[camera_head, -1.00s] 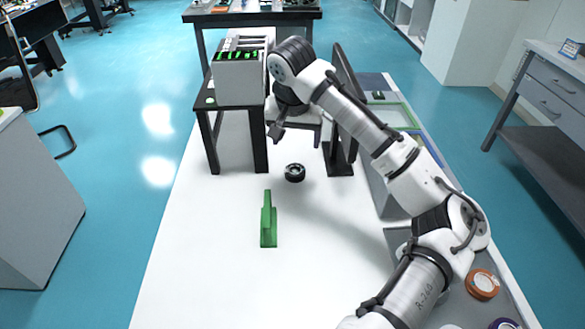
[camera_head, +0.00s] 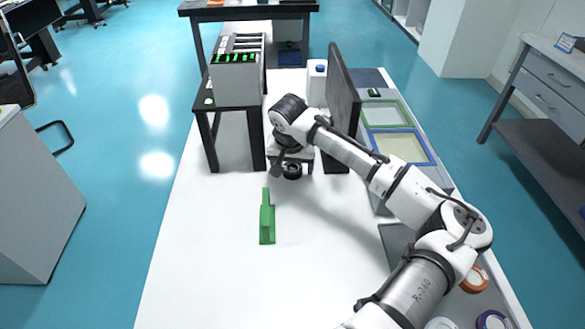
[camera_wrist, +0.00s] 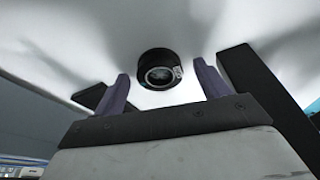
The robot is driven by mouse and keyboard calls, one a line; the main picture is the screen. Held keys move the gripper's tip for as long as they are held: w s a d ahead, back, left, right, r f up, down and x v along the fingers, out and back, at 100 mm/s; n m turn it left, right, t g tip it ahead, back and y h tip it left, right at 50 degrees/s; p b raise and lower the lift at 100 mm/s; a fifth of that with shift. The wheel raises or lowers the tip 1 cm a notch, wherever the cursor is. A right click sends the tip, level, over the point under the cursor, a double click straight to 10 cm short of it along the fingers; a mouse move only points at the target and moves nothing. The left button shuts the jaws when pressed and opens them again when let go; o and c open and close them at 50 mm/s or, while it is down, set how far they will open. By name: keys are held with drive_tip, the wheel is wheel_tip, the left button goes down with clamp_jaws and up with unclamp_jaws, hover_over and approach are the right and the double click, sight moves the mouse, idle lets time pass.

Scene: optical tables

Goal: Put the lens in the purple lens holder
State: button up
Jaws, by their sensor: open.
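The lens (camera_head: 292,171) is a short black cylinder with a glass centre, on the white tabletop behind a green holder (camera_head: 267,222). In the wrist view the lens (camera_wrist: 158,70) lies beyond and between the two spread purple-grey fingers. My gripper (camera_wrist: 163,82) is open and empty, with a gap visible between each finger and the lens. In the head view my wrist is low over the lens and partly hides it.
A grey device with green lights (camera_head: 236,80) stands on a black-legged stand at the left. A dark upright panel (camera_head: 343,90) stands close to the right of my wrist. Blue-rimmed (camera_head: 400,146) and green-rimmed trays lie further right.

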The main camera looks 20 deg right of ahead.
drive_tip(key=c, duration=1.2)
drive_tip(key=shift+r, duration=0.1)
